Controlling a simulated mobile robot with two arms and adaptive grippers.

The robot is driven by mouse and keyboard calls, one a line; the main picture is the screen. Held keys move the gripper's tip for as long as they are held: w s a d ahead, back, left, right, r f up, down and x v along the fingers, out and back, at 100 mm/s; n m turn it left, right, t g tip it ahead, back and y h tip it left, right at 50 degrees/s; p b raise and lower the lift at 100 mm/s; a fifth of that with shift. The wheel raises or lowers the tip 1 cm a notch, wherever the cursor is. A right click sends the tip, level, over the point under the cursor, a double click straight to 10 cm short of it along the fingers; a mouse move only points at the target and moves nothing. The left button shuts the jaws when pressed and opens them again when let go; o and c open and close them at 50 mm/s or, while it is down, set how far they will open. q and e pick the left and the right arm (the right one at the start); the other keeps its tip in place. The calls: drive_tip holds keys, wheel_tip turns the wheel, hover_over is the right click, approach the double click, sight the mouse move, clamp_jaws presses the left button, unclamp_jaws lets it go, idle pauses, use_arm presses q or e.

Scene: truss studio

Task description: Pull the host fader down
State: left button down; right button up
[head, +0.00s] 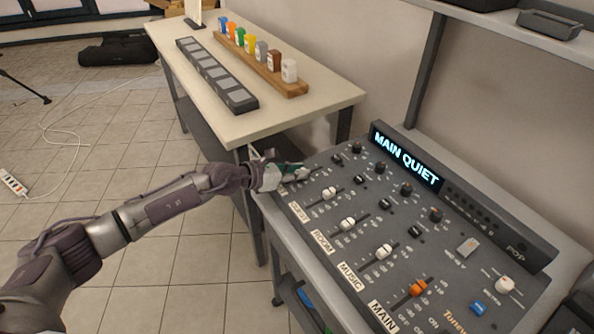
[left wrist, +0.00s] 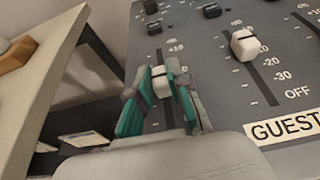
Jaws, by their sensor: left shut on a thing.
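The grey mixing console (head: 335,262) has a row of channels with fader slots. In the left wrist view, the host fader (left wrist: 161,86) is a white cap in the leftmost visible slot, left of the guest fader (left wrist: 244,44). My left gripper (left wrist: 162,76) is shut on the host fader, with a green-padded finger on each side of the cap. In the head view, my left gripper (head: 295,172) is over the console's left end and hides the host cap and most of its label. My right gripper is not in view.
Right of the host channel stand the guest (head: 329,193), room (head: 347,224), music (head: 383,251) and orange main (head: 417,288) faders. A display (head: 406,158) reads "MAIN QUIET". A pale table (head: 310,112) with a key strip and coloured blocks stands at the left.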

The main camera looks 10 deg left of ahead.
sight(282, 185)
use_arm(q)
drive_tip(key=s+a, duration=0.3)
drive_tip(key=shift+s, duration=0.1)
drive_tip(key=shift+f, duration=0.1)
idle(0.3)
drive_tip(key=c, duration=1.1)
unclamp_jaws()
drive_tip(key=shift+a, duration=0.1)
drive_tip(key=v, duration=1.2)
drive_tip(key=shift+s, duration=0.1)
